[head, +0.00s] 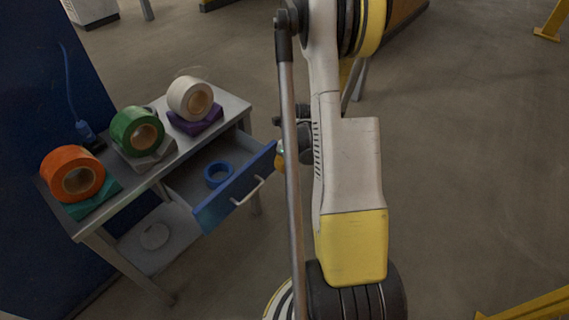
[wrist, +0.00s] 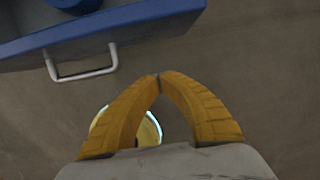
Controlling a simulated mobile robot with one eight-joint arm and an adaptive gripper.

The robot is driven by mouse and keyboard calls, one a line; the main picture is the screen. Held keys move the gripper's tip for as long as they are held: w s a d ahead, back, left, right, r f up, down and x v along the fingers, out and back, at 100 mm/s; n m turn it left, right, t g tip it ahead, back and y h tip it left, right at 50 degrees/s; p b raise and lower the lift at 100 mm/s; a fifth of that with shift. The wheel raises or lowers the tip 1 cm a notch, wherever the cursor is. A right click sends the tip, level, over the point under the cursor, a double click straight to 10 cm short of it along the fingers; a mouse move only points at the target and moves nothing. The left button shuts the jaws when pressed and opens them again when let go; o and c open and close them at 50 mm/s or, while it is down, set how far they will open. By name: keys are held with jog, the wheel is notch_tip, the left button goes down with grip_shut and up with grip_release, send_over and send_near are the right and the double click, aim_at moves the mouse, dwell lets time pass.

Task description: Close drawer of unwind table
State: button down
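The unwind table (head: 91,222) stands at the left in the head view, a grey metal table with a lower shelf. Its drawer (head: 212,209) has a blue front and is pulled open towards the right, with a pale bar handle (head: 247,191). A blue tape roll (head: 217,174) lies inside. In the wrist view the drawer front (wrist: 150,18) and handle (wrist: 82,74) show at the upper left. My gripper (wrist: 158,76) has yellow fingers with tips together, apart from the handle, to its right. In the head view my arm mostly hides the gripper.
On the tabletop sit an orange roll (head: 76,176), a green roll (head: 138,132) and a white roll (head: 192,98) on coloured pads. A dark blue panel (head: 40,110) stands left of the table.

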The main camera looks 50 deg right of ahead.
aim_at(273, 165)
jog(key=shift+w+a+f+b, duration=0.1)
jog(key=shift+w+f+b, duration=0.35)
jog(key=shift+w, duration=0.35)
jog(key=shift+w+a+f+b, duration=0.1)
jog(key=shift+w+f+b, duration=0.2)
jog(key=shift+w+f, duration=0.4)
jog(key=shift+w+f+b, duration=0.35)
jog(key=shift+w+b, duration=0.05)
jog(key=shift+w, duration=0.5)
